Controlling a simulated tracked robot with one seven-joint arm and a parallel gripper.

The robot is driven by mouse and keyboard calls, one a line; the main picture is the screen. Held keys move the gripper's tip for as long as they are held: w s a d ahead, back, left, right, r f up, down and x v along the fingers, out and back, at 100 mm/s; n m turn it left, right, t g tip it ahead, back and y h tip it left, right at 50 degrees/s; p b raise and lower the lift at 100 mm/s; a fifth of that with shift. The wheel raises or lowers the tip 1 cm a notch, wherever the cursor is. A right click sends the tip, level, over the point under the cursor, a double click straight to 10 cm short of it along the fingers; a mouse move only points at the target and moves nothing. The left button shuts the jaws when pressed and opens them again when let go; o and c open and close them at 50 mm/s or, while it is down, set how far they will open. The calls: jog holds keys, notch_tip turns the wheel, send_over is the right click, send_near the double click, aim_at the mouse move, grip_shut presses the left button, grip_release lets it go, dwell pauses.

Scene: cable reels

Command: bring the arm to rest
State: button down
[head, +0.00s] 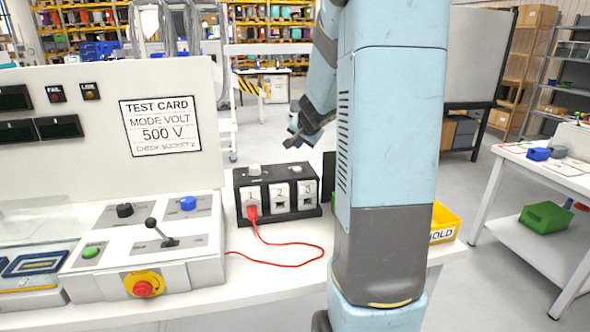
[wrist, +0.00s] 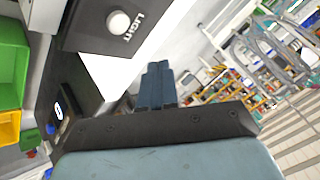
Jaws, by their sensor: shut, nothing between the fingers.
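My arm (head: 390,120) stands large in the right half of the head view, with its forearm folded down behind it. My gripper (head: 296,138) is in the air just above and behind the black socket box on the bench. In the wrist view my gripper (wrist: 160,82) shows its two dark fingers together, with nothing between them. The black socket box (head: 243,180) has numbered white sockets, and a red plug (head: 252,212) sits in socket 1 with a red cable (head: 290,265) running left.
A white bench (head: 250,300) carries a test panel (head: 150,245) with a lever and buttons. A yellow bin (head: 445,225) stands behind my arm. A side table (head: 540,180) with a green bin (head: 546,217) is at right. A dark panel marked LIGHT (wrist: 95,28) is close in the wrist view.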

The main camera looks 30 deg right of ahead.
dwell(0.3)
jog(key=shift+s+a+r, duration=0.1)
jog(key=shift+a, duration=0.1)
jog(key=s+a+r+n+y, duration=0.2)
jog(key=s+a+r+n, duration=0.15)
jog(key=s+a, duration=0.35)
jog(key=s+a+r+n+y, duration=0.1)
jog(key=s+a+r+n, duration=0.3)
jog(key=a, duration=0.6)
jog(key=s+a+n+g+h, duration=0.1)
jog(key=s+a+n+g, duration=0.2)
jog(key=s, duration=1.8)
jog(key=shift+s+a+f, duration=0.15)
jog(key=shift+a, duration=0.55)
jog(key=shift+n, duration=0.25)
